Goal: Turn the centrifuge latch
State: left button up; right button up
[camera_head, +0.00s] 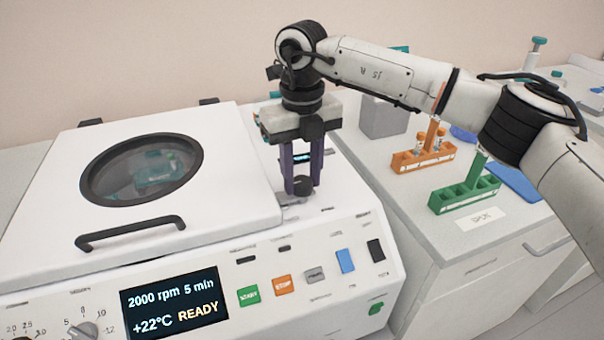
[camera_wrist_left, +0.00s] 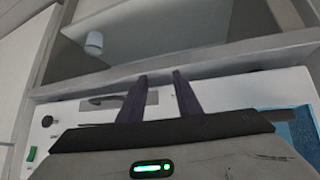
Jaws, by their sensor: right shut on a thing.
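The white centrifuge (camera_head: 60,205) fills the left and middle of the head view. Its lid, with a round window (camera_head: 141,170) and a dark handle (camera_head: 130,232), is down. My left gripper (camera_wrist_left: 159,76) shows only in the left wrist view, open and empty.
The display (camera_head: 172,302) reads 2000 rpm, 5 min, +22°C, READY. Coloured buttons (camera_head: 283,285) sit on the sloped front panel. An orange rack (camera_head: 425,156) and a green rack (camera_head: 464,195) stand on the right counter.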

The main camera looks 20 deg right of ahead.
jog(key=n, duration=0.8)
jog(key=shift+n, duration=0.4)
jog(key=n, duration=0.4)
jog(key=shift+p, duration=0.35)
jog(key=shift+r+n, duration=0.1)
jog(key=shift+n, duration=1.9)
jog(key=o, duration=1.1)
jog(key=shift+c, duration=0.2)
